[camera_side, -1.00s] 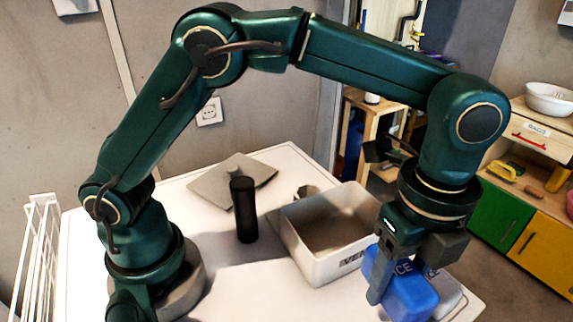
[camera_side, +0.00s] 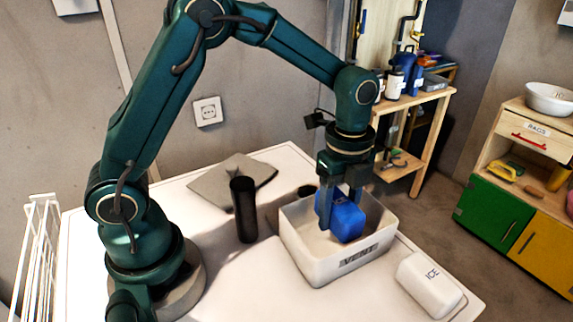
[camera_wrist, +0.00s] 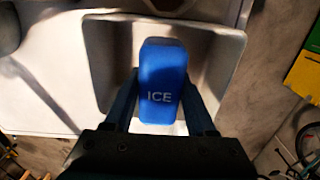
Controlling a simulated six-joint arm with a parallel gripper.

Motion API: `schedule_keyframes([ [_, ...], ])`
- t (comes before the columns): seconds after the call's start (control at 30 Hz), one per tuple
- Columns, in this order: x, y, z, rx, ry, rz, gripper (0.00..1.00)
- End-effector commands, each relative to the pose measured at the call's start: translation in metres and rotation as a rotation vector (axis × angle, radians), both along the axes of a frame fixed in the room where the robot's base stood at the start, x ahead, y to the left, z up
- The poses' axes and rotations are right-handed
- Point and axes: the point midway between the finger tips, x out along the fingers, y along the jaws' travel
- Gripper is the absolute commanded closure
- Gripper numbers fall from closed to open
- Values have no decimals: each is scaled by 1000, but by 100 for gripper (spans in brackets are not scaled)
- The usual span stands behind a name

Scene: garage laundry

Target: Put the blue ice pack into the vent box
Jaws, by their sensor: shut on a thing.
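The blue ice pack (camera_side: 347,219) is held between the fingers of my gripper (camera_side: 341,208), which is shut on it. In the wrist view the ice pack (camera_wrist: 162,80) shows its "ICE" lettering between my two fingers (camera_wrist: 160,105). The vent box (camera_side: 352,266) is a pale open box with "VENT" on its front wall. The ice pack is over the box opening and its lower part appears inside the rim. I cannot tell whether it touches the floor of the box. The box's rim (camera_wrist: 92,65) surrounds it in the wrist view.
A white ice pack marked "ICE" (camera_side: 430,285) lies on the table right of the box. A black cylinder (camera_side: 243,210) stands left of the box, with a grey cloth (camera_side: 230,178) behind it. A dark round object (camera_side: 306,191) is behind the box. The table front (camera_side: 265,290) is clear.

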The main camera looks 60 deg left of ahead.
Motion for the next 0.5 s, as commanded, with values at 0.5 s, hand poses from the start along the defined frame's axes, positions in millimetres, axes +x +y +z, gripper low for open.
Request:
schedule_keyframes([
  [0.5, 1, 0, -48, 0, -2, 0, 100],
])
